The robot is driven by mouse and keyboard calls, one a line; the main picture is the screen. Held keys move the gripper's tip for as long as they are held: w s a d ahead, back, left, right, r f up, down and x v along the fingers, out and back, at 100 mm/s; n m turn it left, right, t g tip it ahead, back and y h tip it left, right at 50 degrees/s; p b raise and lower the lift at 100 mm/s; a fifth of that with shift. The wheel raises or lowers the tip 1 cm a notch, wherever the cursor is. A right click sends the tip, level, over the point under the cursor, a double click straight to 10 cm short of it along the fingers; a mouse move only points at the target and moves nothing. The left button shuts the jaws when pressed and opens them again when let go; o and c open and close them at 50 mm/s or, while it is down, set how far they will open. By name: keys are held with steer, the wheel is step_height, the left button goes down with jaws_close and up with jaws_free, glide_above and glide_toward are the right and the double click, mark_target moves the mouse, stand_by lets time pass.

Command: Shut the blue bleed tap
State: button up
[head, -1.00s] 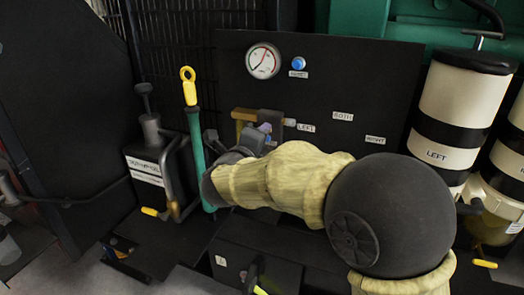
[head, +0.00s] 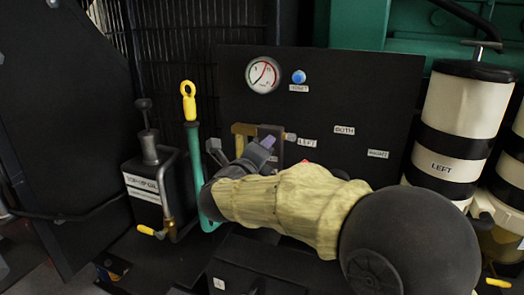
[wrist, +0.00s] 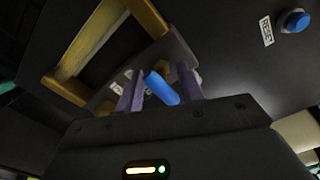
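The blue bleed tap (wrist: 162,88) shows in the wrist view as a short blue lever, slanted, between my gripper's two purple-grey fingers. My gripper (wrist: 160,89) looks open around it, with a finger on each side. Whether either finger touches the lever is hard to tell. In the head view my gripper (head: 266,143) is at the dark block and brass pipework on the black panel, left of the LEFT label. The tap itself is hidden there by my gripper and arm.
The black panel (head: 390,100) carries a gauge (head: 263,75), a blue RESET button (head: 299,76) and labels. A brass pipe (wrist: 85,40) is close to my gripper. A green lever with a yellow ring (head: 189,103) and a hand pump (head: 148,180) stand left. A LEFT canister (head: 465,108) stands right.

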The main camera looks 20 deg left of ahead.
steer(key=shift+s+r, duration=0.1)
steer(key=shift+s, duration=0.2)
steer(key=s+a+p, duration=0.1)
steer(key=s+p, duration=0.1)
steer(key=s, duration=1.4)
steer(key=shift+s+a+p, duration=0.2)
steer(key=shift+s+p, duration=0.2)
